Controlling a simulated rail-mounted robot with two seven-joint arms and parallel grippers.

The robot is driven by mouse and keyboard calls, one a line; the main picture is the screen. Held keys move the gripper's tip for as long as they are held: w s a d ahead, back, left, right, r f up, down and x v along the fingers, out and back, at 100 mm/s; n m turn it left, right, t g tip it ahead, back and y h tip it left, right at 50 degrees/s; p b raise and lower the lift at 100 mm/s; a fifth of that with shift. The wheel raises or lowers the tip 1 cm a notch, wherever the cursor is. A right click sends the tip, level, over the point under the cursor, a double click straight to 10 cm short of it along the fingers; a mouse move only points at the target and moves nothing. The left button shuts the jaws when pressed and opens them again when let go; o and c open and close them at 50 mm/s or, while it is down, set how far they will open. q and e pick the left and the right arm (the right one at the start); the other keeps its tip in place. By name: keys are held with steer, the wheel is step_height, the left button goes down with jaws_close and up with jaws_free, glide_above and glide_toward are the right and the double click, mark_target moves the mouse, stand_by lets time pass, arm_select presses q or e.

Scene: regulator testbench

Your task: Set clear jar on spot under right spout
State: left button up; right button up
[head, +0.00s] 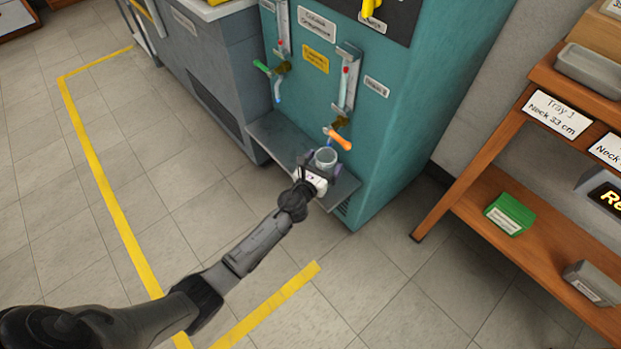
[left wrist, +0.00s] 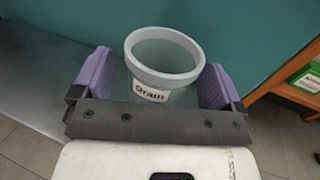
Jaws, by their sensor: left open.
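The clear jar (head: 325,157) stands upright on the grey shelf (head: 275,131) of the teal bench, close below the right spout with its orange handle (head: 341,140). In the left wrist view the jar (left wrist: 165,60) has a pale rim and a "Drain" label. My left gripper (head: 320,170) is open around the jar, with one purple finger on each side. A gap shows between the jar and the left finger; the right finger is close to the rim. The spot under the jar is hidden. My right gripper is not in view.
The left spout has a green handle (head: 262,66). A wooden rack (head: 478,170) stands at the right, holding a green box (head: 510,213) and grey trays. Yellow floor tape (head: 112,205) runs along the left. The shelf's left part is clear.

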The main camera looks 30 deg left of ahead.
arm_select(q)
steer(key=s+p, duration=0.1)
steer(key=s, duration=1.1)
steer(key=shift+s+d+p, duration=0.25)
steer(key=shift+d+p, duration=0.1)
